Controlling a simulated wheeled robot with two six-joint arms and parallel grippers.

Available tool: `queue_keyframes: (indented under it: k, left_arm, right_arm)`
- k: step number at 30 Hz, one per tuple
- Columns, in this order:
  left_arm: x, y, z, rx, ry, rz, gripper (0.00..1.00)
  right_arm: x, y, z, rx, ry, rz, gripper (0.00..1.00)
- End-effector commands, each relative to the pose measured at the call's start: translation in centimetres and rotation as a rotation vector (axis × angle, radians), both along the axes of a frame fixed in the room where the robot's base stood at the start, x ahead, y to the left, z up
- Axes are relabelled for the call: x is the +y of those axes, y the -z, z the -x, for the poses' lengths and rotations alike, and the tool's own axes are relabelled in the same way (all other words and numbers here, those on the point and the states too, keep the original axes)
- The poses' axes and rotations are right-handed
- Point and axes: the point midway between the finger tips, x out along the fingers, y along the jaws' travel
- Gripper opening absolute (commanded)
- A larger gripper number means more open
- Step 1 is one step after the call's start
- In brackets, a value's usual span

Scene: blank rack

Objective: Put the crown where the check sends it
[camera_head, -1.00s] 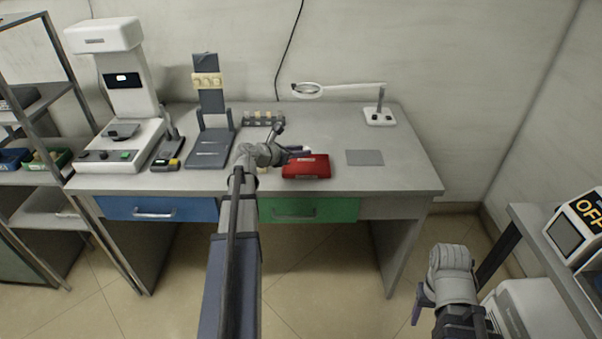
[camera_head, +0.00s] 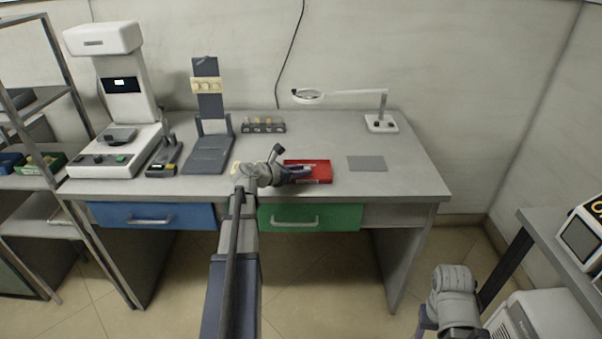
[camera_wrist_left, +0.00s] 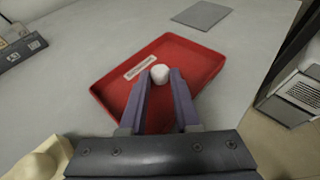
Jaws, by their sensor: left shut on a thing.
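A small white crown (camera_wrist_left: 160,74) is between the fingertips of my left gripper (camera_wrist_left: 160,84), which is shut on it. In the head view my left gripper (camera_head: 303,171) is over the red tray (camera_head: 321,179). The red tray (camera_wrist_left: 204,62) has a low rim and a pale label whose text is too small to read. The crown is over the tray's inside; I cannot tell whether it touches the floor of the tray. My right gripper (camera_head: 424,326) hangs at the bottom right, partly cut off, and its jaw opening does not show.
A grey mat (camera_head: 367,163) lies right of the tray. A magnifier lamp (camera_head: 381,122), a small rack (camera_head: 263,126), a dark stand (camera_head: 210,140) with cream pieces and a white machine (camera_head: 126,95) with a lit display stand behind or left. The desk's right end is clear.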

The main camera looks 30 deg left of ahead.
Motion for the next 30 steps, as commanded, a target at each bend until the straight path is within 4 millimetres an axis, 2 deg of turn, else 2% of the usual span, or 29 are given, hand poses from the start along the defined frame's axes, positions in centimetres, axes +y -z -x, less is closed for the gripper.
queue_keyframes:
  k: [4,5,12,23,30]
  left_arm:
    - [0.0,0.5,0.0,0.000,0.000,0.000,0.00]
    - [0.0,0.3,0.0,0.000,0.000,0.000,0.33]
    - [0.0,0.3,0.0,0.000,0.000,0.000,0.60]
    - [0.0,-0.4,0.2,0.000,-0.001,0.000,0.61]
    - [0.9,-2.3,4.5,0.000,-0.004,0.000,0.61]
  right_arm:
    - [0.0,0.5,0.0,0.000,0.000,0.000,0.57]
    - [0.0,0.4,0.0,0.000,0.000,0.000,0.57]
    - [0.0,0.3,0.0,0.000,0.000,0.000,0.57]
    - [0.0,-0.4,0.0,0.000,0.000,0.000,0.57]
    - [0.0,-2.3,0.0,0.000,0.000,0.000,0.57]
